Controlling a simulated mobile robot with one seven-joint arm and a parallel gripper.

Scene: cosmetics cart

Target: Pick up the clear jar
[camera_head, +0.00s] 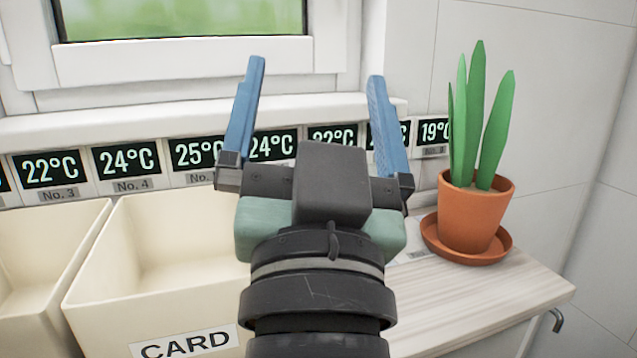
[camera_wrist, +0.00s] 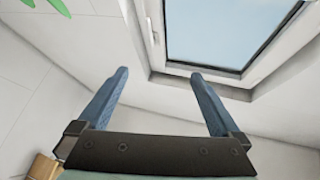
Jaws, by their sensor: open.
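My gripper (camera_head: 312,115) is open and empty, with its two blue fingers spread apart and pointing up toward the window. It also shows in the wrist view (camera_wrist: 158,100), where nothing lies between the fingers. I see no clear jar in either view. My arm and gripper hide part of the shelf and part of the row of displays behind them.
Cream bins stand at the left, one labelled CARD (camera_head: 185,343). A potted plant (camera_head: 472,215) on an orange saucer stands at the right on a light wooden top (camera_head: 500,290). Temperature displays (camera_head: 126,160) line the wall below the window (camera_head: 180,18).

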